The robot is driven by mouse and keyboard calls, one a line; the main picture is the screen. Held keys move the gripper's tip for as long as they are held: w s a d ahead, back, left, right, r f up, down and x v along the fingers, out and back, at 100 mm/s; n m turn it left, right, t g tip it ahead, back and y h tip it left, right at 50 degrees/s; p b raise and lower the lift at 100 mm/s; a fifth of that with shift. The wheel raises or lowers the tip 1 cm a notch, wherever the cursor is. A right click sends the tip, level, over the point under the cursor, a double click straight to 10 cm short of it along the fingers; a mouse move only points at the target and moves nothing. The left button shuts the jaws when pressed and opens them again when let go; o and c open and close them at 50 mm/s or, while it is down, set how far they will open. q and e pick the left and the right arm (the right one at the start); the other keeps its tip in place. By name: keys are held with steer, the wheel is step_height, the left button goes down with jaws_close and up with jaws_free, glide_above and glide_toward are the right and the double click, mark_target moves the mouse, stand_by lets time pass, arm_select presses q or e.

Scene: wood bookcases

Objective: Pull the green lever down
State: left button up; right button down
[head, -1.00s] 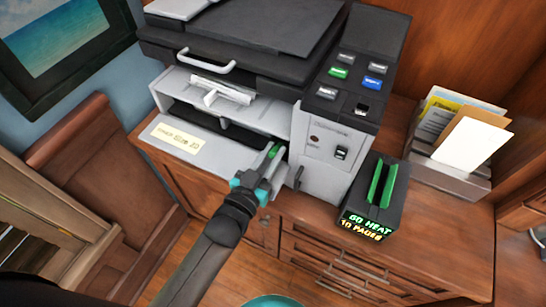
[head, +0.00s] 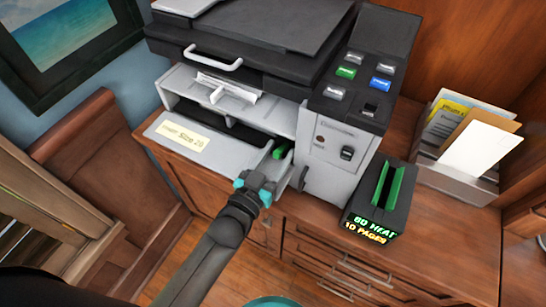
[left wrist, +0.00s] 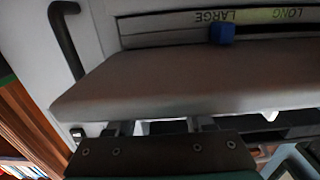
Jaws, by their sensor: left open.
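A small green lever (head: 281,149) shows at the lower right of the printer's (head: 335,165) front opening in the head view. My left gripper (head: 270,160) is open, with its fingertips just below and left of the lever. I cannot tell whether they touch it. In the left wrist view, the gripper (left wrist: 165,128) is at the bottom, close to a grey panel edge (left wrist: 180,85). The green lever cannot be made out in that view. My right gripper is not in view.
A black box with green strips (head: 375,205) stands right of the printer on the wooden cabinet (head: 440,235). A paper holder (head: 455,180) stands farther right. A brown chair (head: 100,170) is at the left. The wrist view shows a blue knob (left wrist: 222,33) and a dark handle (left wrist: 65,40).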

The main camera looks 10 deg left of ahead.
arm_select(q)
steer(key=p+v, duration=0.1)
steer(key=v, duration=1.4)
steer(key=shift+s+r, duration=0.1)
